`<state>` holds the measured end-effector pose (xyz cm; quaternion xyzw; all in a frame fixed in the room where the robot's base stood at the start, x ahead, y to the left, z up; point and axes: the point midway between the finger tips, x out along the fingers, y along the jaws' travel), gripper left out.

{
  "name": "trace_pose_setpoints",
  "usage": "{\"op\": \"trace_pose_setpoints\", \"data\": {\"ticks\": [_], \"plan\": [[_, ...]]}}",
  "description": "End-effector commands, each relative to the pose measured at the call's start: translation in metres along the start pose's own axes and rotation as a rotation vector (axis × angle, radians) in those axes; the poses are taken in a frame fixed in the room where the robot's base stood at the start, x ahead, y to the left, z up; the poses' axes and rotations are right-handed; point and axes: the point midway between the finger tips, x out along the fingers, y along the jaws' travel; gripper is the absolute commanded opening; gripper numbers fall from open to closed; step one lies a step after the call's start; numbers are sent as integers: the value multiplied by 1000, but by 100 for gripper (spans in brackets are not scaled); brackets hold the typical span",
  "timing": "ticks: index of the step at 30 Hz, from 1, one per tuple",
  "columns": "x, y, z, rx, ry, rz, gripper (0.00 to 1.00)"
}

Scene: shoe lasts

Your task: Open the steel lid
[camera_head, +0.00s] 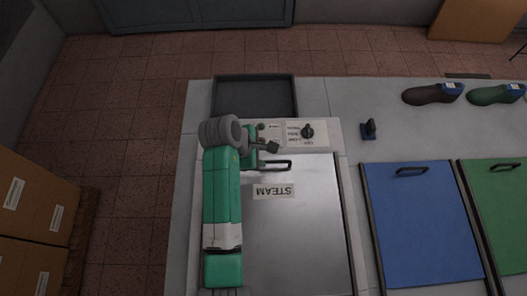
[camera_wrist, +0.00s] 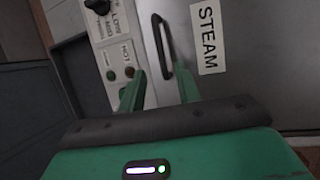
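The steel lid (camera_head: 298,228) is a flat grey metal sheet lying shut, with a white "STEAM" label (camera_head: 273,191) that also shows in the wrist view (camera_wrist: 208,40). Its black bar handle (camera_head: 275,165) is near the far edge. In the wrist view the handle (camera_wrist: 161,47) lies ahead of my gripper (camera_wrist: 158,86), roughly between the lines of its two green fingers. The fingers are apart and hold nothing. Whether the handle's near end is between the fingertips is hard to tell. My arm covers the lid's left part in the head view.
A control panel with a black knob (camera_head: 307,131) borders the lid's far edge. A dark tray (camera_head: 255,79) lies behind it. A blue lid (camera_head: 422,225) and a green lid (camera_head: 501,207) are to the right. A small dark-blue object (camera_head: 368,130) and shoe lasts (camera_head: 432,94) stand beyond them.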

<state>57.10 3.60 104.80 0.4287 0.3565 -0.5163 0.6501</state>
Motion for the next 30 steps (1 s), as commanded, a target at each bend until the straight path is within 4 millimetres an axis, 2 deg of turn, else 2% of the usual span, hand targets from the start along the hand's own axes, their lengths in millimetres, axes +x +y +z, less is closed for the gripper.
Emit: {"op": "trace_pose_setpoints", "data": {"ticks": [9, 12, 16, 23, 28, 30], "plan": [[55, 0, 0, 4, 3, 0, 33], [68, 1, 0, 5, 2, 2, 33], [75, 1, 0, 5, 2, 3, 33], [75, 1, 0, 5, 2, 4, 33], [75, 1, 0, 5, 2, 4, 0], [75, 1, 0, 5, 2, 4, 0]]}}
